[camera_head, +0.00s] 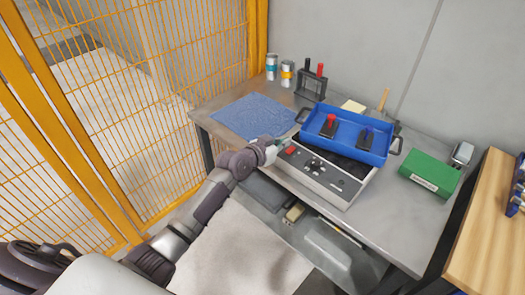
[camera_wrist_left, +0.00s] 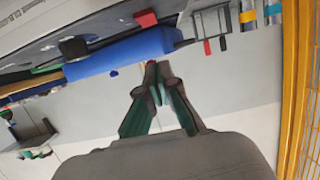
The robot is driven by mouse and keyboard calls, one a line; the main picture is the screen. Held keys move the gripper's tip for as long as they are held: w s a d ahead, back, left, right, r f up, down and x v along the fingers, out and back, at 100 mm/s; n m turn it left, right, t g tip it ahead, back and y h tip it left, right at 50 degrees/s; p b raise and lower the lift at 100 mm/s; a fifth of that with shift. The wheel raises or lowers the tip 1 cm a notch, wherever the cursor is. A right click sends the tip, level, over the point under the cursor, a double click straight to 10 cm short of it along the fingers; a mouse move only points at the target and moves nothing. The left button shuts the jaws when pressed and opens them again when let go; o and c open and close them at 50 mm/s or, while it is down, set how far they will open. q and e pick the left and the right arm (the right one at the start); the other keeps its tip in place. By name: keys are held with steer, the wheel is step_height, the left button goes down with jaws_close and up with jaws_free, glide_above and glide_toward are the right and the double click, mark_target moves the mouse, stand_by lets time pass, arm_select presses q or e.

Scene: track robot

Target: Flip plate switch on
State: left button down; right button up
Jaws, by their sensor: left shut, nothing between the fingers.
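A grey control panel (camera_head: 325,177) lies on the metal workbench, with a red button (camera_head: 290,151) at its left end and dark knobs (camera_head: 314,164) and small controls on its top. I cannot tell which control is the plate switch or how it is set. My left gripper (camera_head: 283,143) is shut and empty, beside the panel's left end close to the red button. In the left wrist view its fingertips (camera_wrist_left: 152,70) come together. The panel's red button (camera_wrist_left: 146,19) and a dark knob (camera_wrist_left: 73,47) show there, upside down. My right gripper is not in view.
A blue tray (camera_head: 375,157) holding a red-handled and a blue-handled piece stands behind the panel. A blue cloth (camera_head: 253,117) lies at left, with cans (camera_head: 286,73) and a dark rack (camera_head: 312,84) behind. A green box (camera_head: 430,174) stands at right. Yellow fencing (camera_head: 165,60) is on the left.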

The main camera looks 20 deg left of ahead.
arm_select(q)
steer(key=s+a, duration=0.3)
steer(key=s, duration=0.6)
steer(key=shift+a+r+b, duration=0.15)
steer(key=shift+r+b, duration=0.15)
steer(key=shift+b, duration=0.1)
steer(key=s+a+f+n+g+y, duration=0.15)
steer(key=s+f, duration=0.25)
steer(key=f, duration=0.6)
steer(key=s+a+f+g+y, duration=0.15)
steer(key=s+f, duration=0.35)
steer(key=f, duration=0.6)
steer(key=s+a+f+n+g+y, duration=0.15)
steer(key=s+f, duration=0.25)
steer(key=f, duration=0.6)
steer(key=s+d+f+g, duration=0.1)
steer(key=s+f, duration=0.5)
steer(key=s, duration=0.6)
steer(key=s+d+f+m+g, duration=0.1)
steer(key=s+f+g, duration=0.3)
steer(key=s, duration=0.9)
steer(key=s+d+f+g, duration=0.2)
steer(key=s+f+g, duration=0.1)
steer(key=s+f, duration=0.7)
steer(key=shift+s+d+f, duration=0.2)
steer(key=shift+s, duration=1)
